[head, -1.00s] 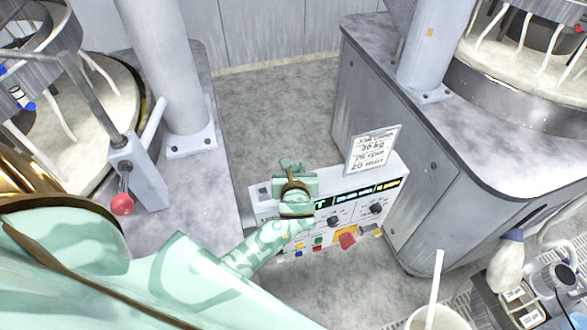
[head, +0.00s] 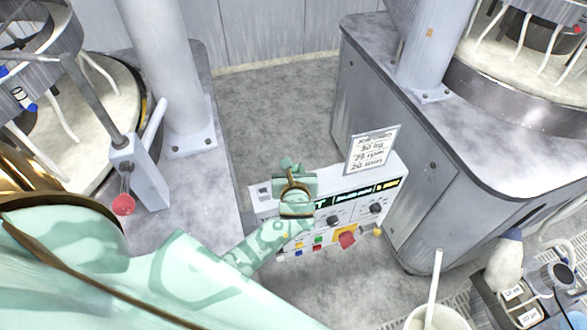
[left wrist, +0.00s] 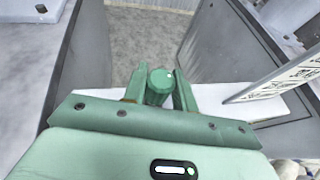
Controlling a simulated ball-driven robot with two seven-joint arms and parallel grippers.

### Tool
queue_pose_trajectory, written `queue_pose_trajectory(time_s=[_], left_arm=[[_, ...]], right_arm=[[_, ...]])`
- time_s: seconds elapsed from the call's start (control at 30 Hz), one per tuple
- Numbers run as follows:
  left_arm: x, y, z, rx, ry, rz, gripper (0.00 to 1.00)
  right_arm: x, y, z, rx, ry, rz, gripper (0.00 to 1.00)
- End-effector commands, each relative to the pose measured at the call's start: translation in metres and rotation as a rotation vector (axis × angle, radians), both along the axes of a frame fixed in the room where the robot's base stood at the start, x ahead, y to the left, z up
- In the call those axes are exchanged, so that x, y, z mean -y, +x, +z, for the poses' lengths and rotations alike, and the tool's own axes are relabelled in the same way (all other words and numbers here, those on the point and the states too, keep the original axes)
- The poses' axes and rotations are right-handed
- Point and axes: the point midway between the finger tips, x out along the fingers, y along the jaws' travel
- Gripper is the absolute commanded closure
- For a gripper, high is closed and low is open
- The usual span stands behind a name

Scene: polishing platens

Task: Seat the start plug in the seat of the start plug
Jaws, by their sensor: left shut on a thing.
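My left gripper (head: 291,168) is over the left part of the top of the white control box (head: 398,172). In the left wrist view, its two fingers (left wrist: 160,95) are shut on a green, round-topped cylinder, which I take as the start plug (left wrist: 161,78). In the head view, the plug cannot be told apart from the similarly coloured fingers. I cannot make out the seat of the start plug; the gripper and wrist cover part of the box. Whether the plug touches the box is not clear. My right gripper is not in view.
The box front carries a lit display, knobs and coloured buttons. A handwritten card (head: 371,151) stands on its top, right of my gripper. Grey machine bases stand left (head: 222,195) and right (head: 380,110). A red-knobbed lever (head: 124,204) is at left. A white bucket (head: 432,317) is at lower right.

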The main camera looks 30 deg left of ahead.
Motion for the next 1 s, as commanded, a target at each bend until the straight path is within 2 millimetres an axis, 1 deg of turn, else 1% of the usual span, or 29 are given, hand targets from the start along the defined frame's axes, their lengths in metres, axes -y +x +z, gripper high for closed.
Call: queue_pose_trajectory(time_s=[0.13,0.47,1.0], left_arm=[[0.0,0.0,0.001,0.0,0.0,-0.001,0.95],[0.0,0.0,0.0,0.0,0.0,0.0,0.95],[0.0,0.0,-0.013,0.001,0.0,-0.001,0.95]], right_arm=[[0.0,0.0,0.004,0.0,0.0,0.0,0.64],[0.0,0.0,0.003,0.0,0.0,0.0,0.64],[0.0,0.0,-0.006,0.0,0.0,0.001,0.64]])
